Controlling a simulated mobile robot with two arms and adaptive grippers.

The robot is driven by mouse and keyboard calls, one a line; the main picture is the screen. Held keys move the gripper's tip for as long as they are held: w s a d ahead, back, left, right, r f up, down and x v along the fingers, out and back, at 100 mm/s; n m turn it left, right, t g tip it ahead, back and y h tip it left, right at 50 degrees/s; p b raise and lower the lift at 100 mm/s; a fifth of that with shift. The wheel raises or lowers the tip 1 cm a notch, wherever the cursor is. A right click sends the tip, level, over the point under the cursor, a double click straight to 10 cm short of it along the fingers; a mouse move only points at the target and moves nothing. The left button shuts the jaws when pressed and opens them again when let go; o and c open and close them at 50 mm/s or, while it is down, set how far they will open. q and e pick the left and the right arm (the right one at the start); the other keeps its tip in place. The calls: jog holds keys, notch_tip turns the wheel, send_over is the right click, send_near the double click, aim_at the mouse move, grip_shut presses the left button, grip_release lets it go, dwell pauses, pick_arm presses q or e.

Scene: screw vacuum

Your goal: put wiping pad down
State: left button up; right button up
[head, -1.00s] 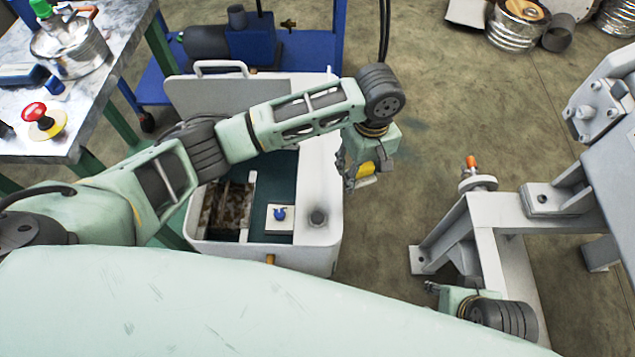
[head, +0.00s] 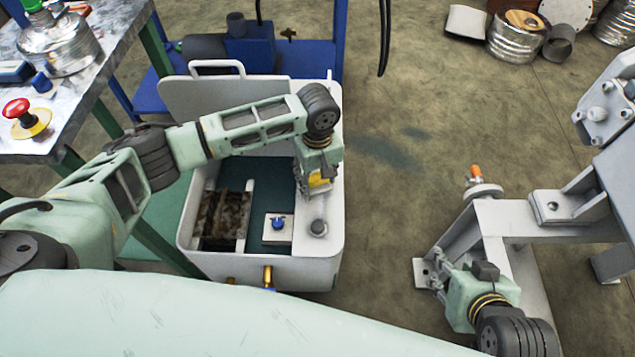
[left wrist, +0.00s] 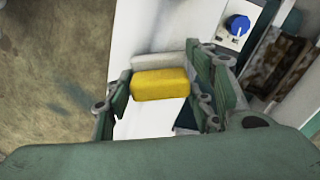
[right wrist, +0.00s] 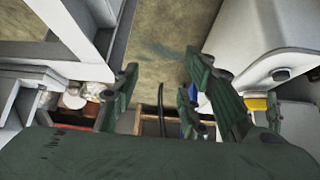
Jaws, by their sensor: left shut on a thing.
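The wiping pad is a small block with a yellow body (left wrist: 160,85) and a pale grey-white layer. My left gripper (left wrist: 158,80) is shut on it, with a finger on each side. In the head view the yellow of the pad (head: 319,181) shows at my left gripper (head: 318,188), over the right-hand part of the open white tank (head: 333,225). I cannot tell whether the pad touches the tank. My right gripper (right wrist: 160,75) is open and empty; in the head view it (head: 440,278) is beside the grey metal frame at the lower right.
The tank holds a brown, dirty slotted part (head: 226,215) and a white plate with a blue knob (head: 278,223). The grey frame (head: 490,245) stands right. A workbench (head: 85,95) is at left. Floor between is clear.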

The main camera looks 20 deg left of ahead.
pick_arm(q)
jog(key=shift+f, duration=0.75)
pick_arm(e)
jog(key=w+r+t, duration=0.1)
jog(key=w+a+r, duration=0.1)
jog(key=w, duration=0.1)
jog(key=shift+t+y, duration=0.3)
jog(key=shift+t, duration=0.1)
pick_arm(q)
jog(key=shift+f, duration=0.15)
pick_arm(e)
jog(key=shift+s+f, duration=0.15)
jog(key=shift+s, duration=0.15)
pick_arm(q)
jog(key=o, duration=1)
pick_arm(e)
jog(key=shift+d, duration=0.1)
